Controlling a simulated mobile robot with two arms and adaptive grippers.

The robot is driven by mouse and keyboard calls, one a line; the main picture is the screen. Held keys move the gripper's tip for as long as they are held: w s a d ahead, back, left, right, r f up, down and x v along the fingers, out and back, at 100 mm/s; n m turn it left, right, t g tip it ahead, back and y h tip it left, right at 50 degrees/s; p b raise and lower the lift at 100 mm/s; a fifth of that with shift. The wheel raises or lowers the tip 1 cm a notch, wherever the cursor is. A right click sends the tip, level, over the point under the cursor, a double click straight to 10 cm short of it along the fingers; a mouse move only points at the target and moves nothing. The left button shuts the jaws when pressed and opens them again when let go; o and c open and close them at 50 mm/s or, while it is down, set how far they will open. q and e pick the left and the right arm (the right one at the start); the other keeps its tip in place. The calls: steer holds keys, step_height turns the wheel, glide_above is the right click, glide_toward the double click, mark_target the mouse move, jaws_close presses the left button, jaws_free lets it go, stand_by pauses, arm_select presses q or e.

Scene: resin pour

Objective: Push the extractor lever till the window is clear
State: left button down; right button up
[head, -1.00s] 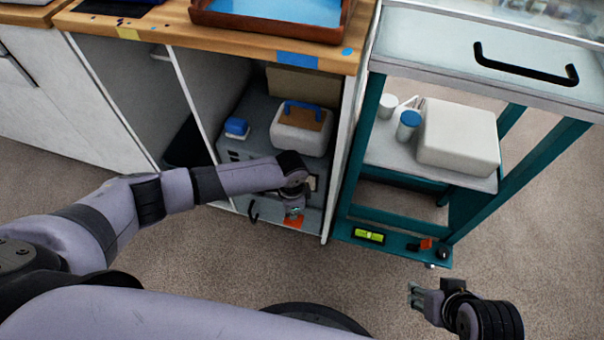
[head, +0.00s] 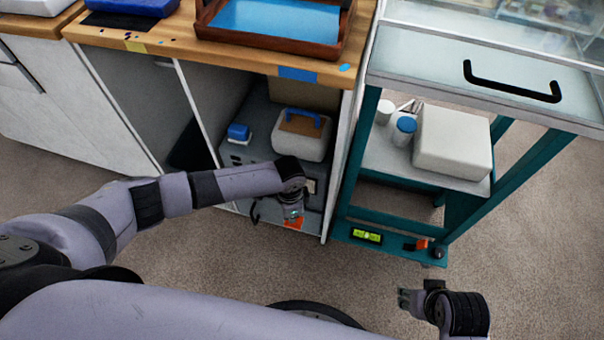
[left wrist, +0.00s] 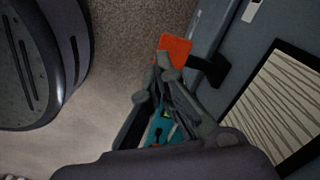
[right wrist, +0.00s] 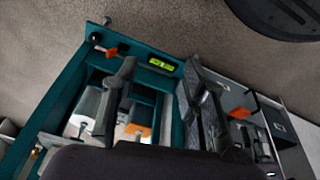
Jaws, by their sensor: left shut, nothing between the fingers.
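The orange-tipped lever (head: 293,223) sits low at the front of a grey unit in the open cabinet. In the left wrist view the orange tip (left wrist: 175,46) is on a black arm coming from the unit. A black-framed window (left wrist: 277,100) beside it shows pale slanted stripes. My left gripper (head: 293,214) is shut and empty at the lever; its fingertips (left wrist: 168,72) appear against or just beside the orange tip, and I cannot tell if they touch. My right gripper (head: 404,298) is held away from the unit, with fingers apart and nothing between them (right wrist: 160,65).
A teal cart (head: 385,236) stands right of the cabinet, with a green level (head: 367,236) and a small orange piece (head: 422,244) on its low rail. A white toolbox (head: 300,142) sits on the grey unit.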

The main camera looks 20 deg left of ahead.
arm_select(q)
steer(key=shift+s+r+p, duration=0.4)
steer(key=shift+r+p, duration=0.2)
steer(key=shift+p, duration=0.2)
steer(key=shift+s+r+p, duration=0.35)
steer(key=shift+r+p, duration=0.25)
steer(key=shift+p, duration=0.15)
arm_select(e)
step_height(320, 180, down, 13)
steer(key=s, duration=0.2)
steer(key=shift+r+g, duration=0.15)
steer(key=shift+g, duration=0.25)
